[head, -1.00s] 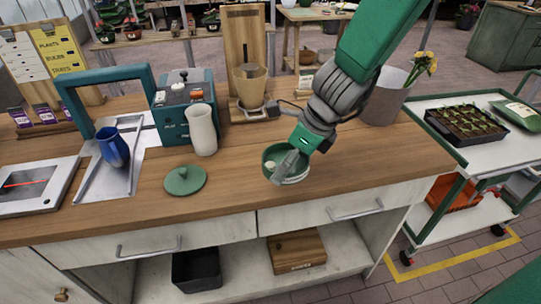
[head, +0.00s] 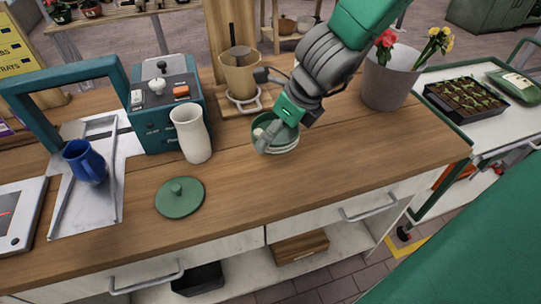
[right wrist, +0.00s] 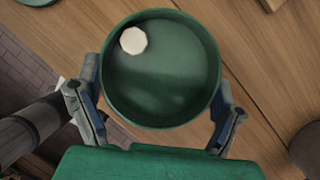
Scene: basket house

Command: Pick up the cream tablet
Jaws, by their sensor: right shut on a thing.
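The cream tablet (right wrist: 133,40) is a small pale faceted disc inside a round green pot (right wrist: 165,90), near the pot's far left wall in the right wrist view. The pot (head: 287,142) stands on the wooden counter in the head view. My right gripper (head: 273,134) reaches down to it from the upper right. In the right wrist view the gripper's two fingers (right wrist: 160,105) press on opposite outer sides of the pot. It is shut on the pot, not on the tablet. My left gripper is not in view.
A green lid (head: 180,197) lies on the counter (head: 235,210) left of the pot. A cream vase (head: 191,135), a teal machine (head: 165,105) and a blue jug (head: 85,162) stand farther left. A tan funnel cup (head: 242,72) is behind, and a grey flower bucket (head: 388,82) is right.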

